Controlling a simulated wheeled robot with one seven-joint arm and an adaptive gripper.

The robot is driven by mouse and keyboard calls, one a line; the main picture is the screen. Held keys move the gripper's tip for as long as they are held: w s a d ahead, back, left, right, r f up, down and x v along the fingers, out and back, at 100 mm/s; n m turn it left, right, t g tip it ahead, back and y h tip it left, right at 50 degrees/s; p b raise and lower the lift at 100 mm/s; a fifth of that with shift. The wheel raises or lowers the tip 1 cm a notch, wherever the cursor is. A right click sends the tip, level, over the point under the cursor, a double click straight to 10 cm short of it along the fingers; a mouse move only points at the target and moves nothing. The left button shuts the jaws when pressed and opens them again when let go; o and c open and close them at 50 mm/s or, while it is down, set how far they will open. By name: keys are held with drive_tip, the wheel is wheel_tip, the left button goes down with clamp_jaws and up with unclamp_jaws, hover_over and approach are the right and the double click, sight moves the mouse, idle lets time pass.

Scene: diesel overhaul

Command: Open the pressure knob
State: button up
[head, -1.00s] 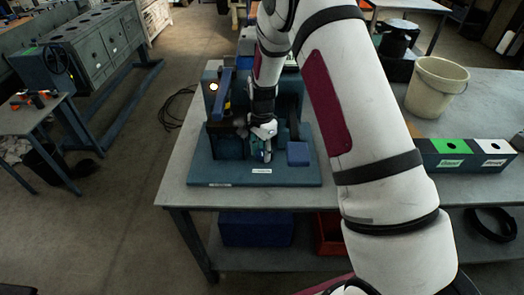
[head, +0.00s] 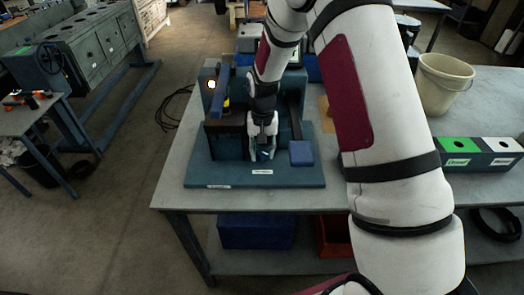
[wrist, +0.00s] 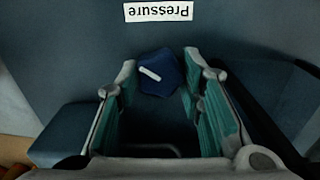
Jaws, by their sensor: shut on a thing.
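The pressure knob (wrist: 163,82) is a dark blue, many-sided knob with a white pointer line, below an upside-down "Pressure" label (wrist: 158,11) in the wrist view. The pointer slants toward the upper left there. My gripper (wrist: 161,69) has its teal-padded fingers on either side of the knob and is shut on it. In the head view my gripper (head: 262,152) points down at the front of the blue-grey test stand (head: 200,172), just behind its front label. The fingers hide most of the knob there.
A blue block (head: 301,153) stands right of my gripper on the stand's base. A dark box with a blue lever (head: 221,92) and a lit lamp (head: 211,84) is at the left.

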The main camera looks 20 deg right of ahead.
sight(263, 151)
drive_tip(key=n, duration=0.3)
drive_tip(key=shift+w+n+b, duration=0.1)
drive_tip(key=shift+n+b, duration=0.2)
drive_tip(key=shift+n, duration=1.7)
drive_tip(key=o, duration=1.1)
drive_tip(key=shift+o, duration=0.2)
drive_tip(key=shift+a, duration=0.1)
drive_tip(key=shift+a, duration=0.15)
drive_tip(key=shift+r, duration=0.1)
wheel_tip(263, 151, up, 12)
drive_tip(key=shift+d, duration=0.35)
